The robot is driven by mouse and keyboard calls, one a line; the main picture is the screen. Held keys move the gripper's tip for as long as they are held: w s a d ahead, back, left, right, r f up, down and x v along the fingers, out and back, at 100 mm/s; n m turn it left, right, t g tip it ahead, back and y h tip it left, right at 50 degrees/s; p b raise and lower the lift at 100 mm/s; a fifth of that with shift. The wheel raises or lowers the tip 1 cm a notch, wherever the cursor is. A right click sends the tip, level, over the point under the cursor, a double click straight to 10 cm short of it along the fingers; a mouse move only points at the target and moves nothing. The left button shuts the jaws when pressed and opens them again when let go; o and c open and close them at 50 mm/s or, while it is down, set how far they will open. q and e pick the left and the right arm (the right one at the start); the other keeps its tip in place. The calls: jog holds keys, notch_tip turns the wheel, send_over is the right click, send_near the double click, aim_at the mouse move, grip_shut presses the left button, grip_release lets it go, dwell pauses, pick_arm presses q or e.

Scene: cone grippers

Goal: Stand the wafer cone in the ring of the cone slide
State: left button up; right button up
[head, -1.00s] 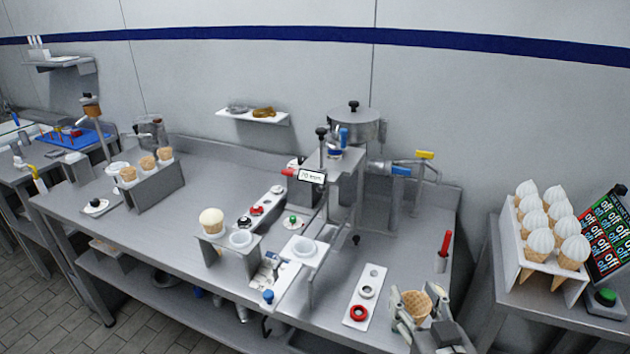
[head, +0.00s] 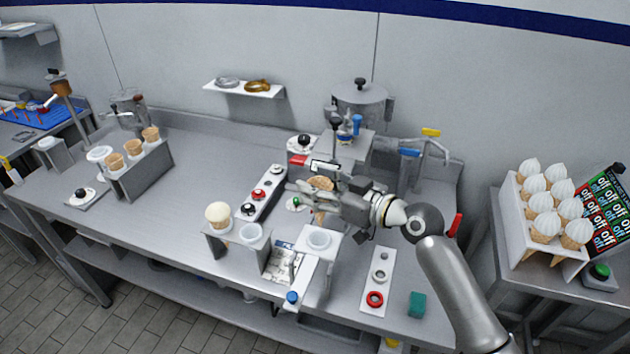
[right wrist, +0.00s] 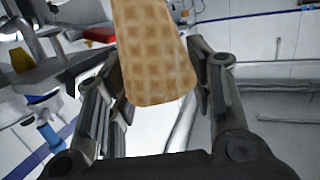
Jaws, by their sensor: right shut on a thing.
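The tan wafer cone (head: 321,184) is in my right gripper (head: 312,190), which is shut on it above the middle of the counter. In the head view the cone looks roughly upright, partly covered by the fingers. The right wrist view shows the waffle-patterned cone (right wrist: 152,50) between the fingers (right wrist: 160,85). The cone slide appears to be the white plate with a raised ring (head: 319,239) and a blue knob (head: 292,298) at its front. The ring looks empty. The cone appears above and behind it, apart from it. My left gripper is not in view.
A stand left of the ring holds a filled cone (head: 218,215) and an empty white ring (head: 251,233). The dispenser (head: 360,100) stands behind my gripper. A white strip with rings (head: 377,280) and a green block (head: 417,304) lie to the right.

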aim_at(320, 223)
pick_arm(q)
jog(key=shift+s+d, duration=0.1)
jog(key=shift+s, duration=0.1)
pick_arm(e)
jog(key=shift+s+d, duration=0.1)
jog(key=shift+d, duration=0.05)
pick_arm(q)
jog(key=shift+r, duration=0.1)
pick_arm(e)
jog(key=shift+r+p, duration=0.25)
jog(key=shift+p, duration=0.15)
jog(key=shift+f+m, duration=0.35)
jog(key=shift+m, duration=0.05)
jog(key=shift+f+b, duration=0.65)
jog(key=shift+b, duration=0.35)
notch_tip(320, 223, down, 2)
jog(key=shift+f+b, duration=0.1)
jog(key=shift+b, duration=0.95)
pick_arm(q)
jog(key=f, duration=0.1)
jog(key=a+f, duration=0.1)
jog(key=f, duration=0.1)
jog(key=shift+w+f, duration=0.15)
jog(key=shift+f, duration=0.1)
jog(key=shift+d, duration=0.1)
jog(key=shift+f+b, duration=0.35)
